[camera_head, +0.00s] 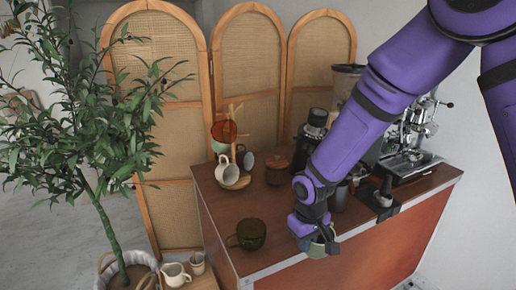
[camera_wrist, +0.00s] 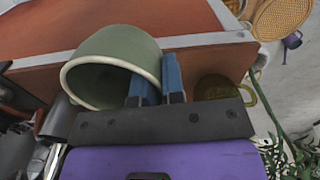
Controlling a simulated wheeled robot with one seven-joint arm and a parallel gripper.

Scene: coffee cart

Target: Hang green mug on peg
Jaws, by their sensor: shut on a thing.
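The green mug (camera_head: 323,246) is held in my gripper (camera_head: 314,230) beyond the counter's front edge, partly hidden by the gripper. In the wrist view the green mug (camera_wrist: 124,50) shows its pale rim and open mouth towards the camera. My two blue fingers (camera_wrist: 159,80) are shut at the right part of its rim; I cannot tell exactly how they grip it. The wooden mug stand (camera_head: 237,184) is at the back left of the counter. Its pegs carry an amber mug (camera_head: 224,131) and a cream mug (camera_head: 231,173), among others; which pegs are free is hard to tell.
A dark olive glass mug (camera_head: 250,234) stands on the counter (camera_head: 220,215) between my gripper and the stand. A brown lidded jar (camera_head: 277,170), a grinder (camera_head: 312,128) and an espresso machine (camera_head: 408,140) are further right. A plant (camera_head: 85,120) is left; rattan screens (camera_head: 245,60) stand behind.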

